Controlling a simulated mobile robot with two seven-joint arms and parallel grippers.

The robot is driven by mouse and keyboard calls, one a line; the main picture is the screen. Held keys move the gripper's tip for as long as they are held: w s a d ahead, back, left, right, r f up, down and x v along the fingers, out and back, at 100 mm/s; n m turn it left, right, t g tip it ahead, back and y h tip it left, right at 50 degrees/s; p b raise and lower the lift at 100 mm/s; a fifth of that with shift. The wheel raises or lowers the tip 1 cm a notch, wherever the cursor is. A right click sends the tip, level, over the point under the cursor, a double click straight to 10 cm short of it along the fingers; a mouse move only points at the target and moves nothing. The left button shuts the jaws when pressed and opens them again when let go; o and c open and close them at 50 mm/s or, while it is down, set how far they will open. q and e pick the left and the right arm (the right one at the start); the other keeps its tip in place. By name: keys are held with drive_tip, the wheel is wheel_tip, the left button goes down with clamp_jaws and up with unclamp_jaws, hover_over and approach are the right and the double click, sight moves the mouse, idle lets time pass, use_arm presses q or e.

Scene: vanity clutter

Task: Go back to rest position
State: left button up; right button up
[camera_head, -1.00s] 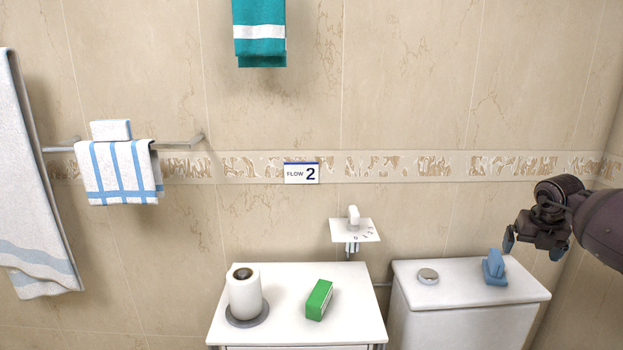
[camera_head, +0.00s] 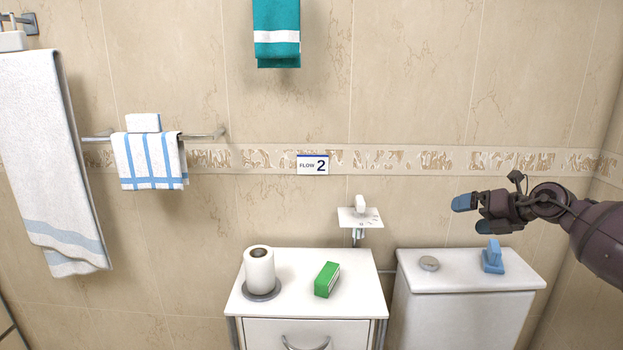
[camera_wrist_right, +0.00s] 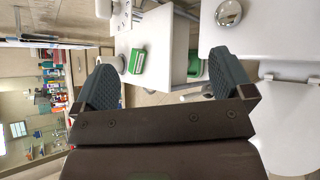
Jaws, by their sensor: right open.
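My right gripper (camera_head: 467,214) is raised at the right of the head view, above the toilet tank lid (camera_head: 448,281). Its fingers point left and it is open. In the right wrist view the two dark fingers (camera_wrist_right: 160,88) stand wide apart with nothing between them. The blue object (camera_head: 493,257) stands on the tank lid below the gripper, apart from it. My left gripper does not show in either view.
A white cabinet (camera_head: 355,297) carries a paper roll (camera_head: 260,270) and a green box (camera_head: 327,279). A small wall shelf (camera_head: 366,218) is above it. Towels hang on the left, including a striped one (camera_head: 150,163). A round silver button (camera_head: 429,263) sits on the tank lid.

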drive_tip(key=s+a+f+m+t+y, duration=0.2)
drive_tip(key=s+a+m+t, duration=0.1)
drive_tip(key=a+m, duration=0.25)
drive_tip(key=s+a+f+m+t+y, duration=0.1)
drive_tip(key=s+a+f+m+t, duration=0.1)
drive_tip(key=a+f+m+t, duration=0.3)
drive_tip(key=s+a+f+m+g+h+p, duration=0.3)
drive_tip(key=s+f+m+h, duration=0.4)
drive_tip(key=s+f+m, duration=0.8)
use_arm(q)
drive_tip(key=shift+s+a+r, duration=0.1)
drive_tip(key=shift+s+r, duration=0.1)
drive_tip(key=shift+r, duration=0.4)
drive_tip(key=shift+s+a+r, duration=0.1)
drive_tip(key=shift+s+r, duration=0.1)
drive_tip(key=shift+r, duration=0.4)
use_arm(e)
drive_tip(key=s+a+f+m+g+h, duration=0.1)
drive_tip(key=s+f, duration=0.4)
drive_tip(key=s, duration=0.6)
drive_tip(key=s+f+m+g+h, duration=0.1)
drive_tip(key=s+f+m+g, duration=0.2)
drive_tip(key=s, duration=0.9)
wheel_tip(320, 180, down, 3)
drive_tip(key=m, duration=0.2)
drive_tip(key=shift+s+a+r+m+h, duration=0.2)
drive_tip(key=shift+s+a+m+h, duration=0.1)
drive_tip(key=shift+a+m, duration=0.1)
